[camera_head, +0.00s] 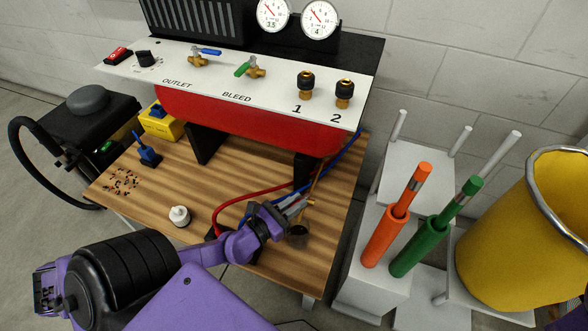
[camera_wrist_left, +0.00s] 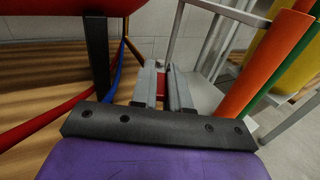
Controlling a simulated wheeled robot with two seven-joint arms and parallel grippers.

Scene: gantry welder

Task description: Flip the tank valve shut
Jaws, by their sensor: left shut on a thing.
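My left gripper (camera_head: 297,207) reaches over the right part of the wooden bench, in front of and below the red tank (camera_head: 250,122). Its grey fingers also show in the left wrist view (camera_wrist_left: 163,88). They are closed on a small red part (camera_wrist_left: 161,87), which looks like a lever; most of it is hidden. A brass-coloured fitting (camera_head: 311,201) shows just beyond the fingertips, above a dark round cup-like thing (camera_head: 298,237). I cannot tell whether the fitting and the red part are one valve. My right gripper is not in view.
The white panel (camera_head: 230,78) above carries a blue-levered outlet valve (camera_head: 205,52) and a green-levered bleed valve (camera_head: 247,69). Red (camera_head: 228,205) and blue hoses cross the bench. Orange (camera_head: 385,235) and green cylinders and a yellow drum (camera_head: 505,240) stand right.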

